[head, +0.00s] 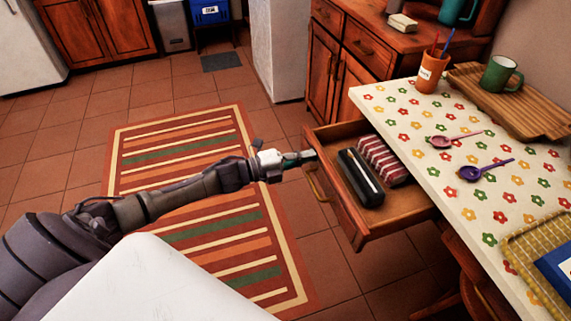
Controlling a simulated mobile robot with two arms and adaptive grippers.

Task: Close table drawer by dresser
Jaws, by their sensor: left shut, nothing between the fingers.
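The wooden table drawer (404,218) is pulled out from under the flower-patterned table (487,205), on the side by the dresser (352,40). A dark case (361,178) and a striped red and white item (381,160) lie inside it. The drawer's handle (316,187) is on its front. My left gripper (309,155) is shut and empty at the upper edge of the drawer front, near its far corner. I cannot tell whether it touches the wood. My right gripper is not in view.
On the table are an orange cup with pens (429,76), a green mug (498,74) on a wooden board, two spoons and a yellow woven tray (520,240). A chair (482,275) stands under the table's near side. A striped rug (228,240) covers the open floor left of the drawer.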

